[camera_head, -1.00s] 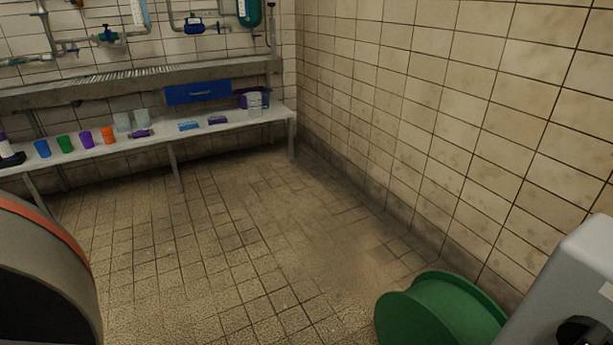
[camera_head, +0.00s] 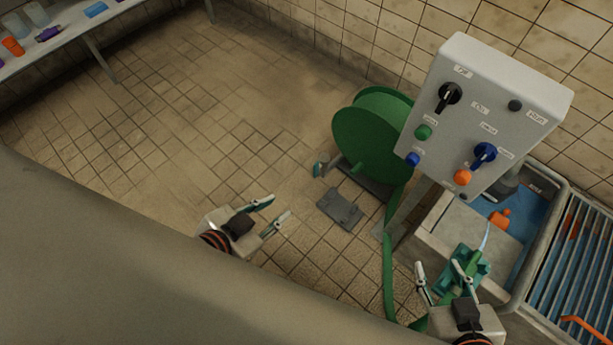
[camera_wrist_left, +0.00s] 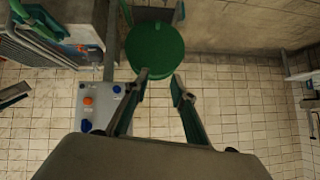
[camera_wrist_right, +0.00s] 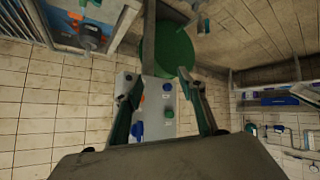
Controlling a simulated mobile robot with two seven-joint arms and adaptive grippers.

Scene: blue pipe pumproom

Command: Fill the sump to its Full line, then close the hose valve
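The sump (camera_head: 429,228) is a grey basin below the control box in the head view. Blue water (camera_head: 535,205) shows inside with an orange float-like piece (camera_head: 499,218); no Full line is legible. A green hose valve or nozzle (camera_head: 474,267) sits at the basin's front edge, with a thin pale stream, seemingly water, at its tip. The green hose (camera_head: 389,265) runs down from the reel. My right gripper (camera_head: 438,265) is open just beside the valve, its fingers partly covering it; I see nothing held. My left gripper (camera_head: 280,206) is open and empty above the floor.
A grey control box (camera_head: 478,120) with knobs and coloured buttons stands above the basin. The green hose reel (camera_head: 368,135) is left of it, with a grey foot plate (camera_head: 340,209) on the floor. A grating (camera_head: 575,250) lies right.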

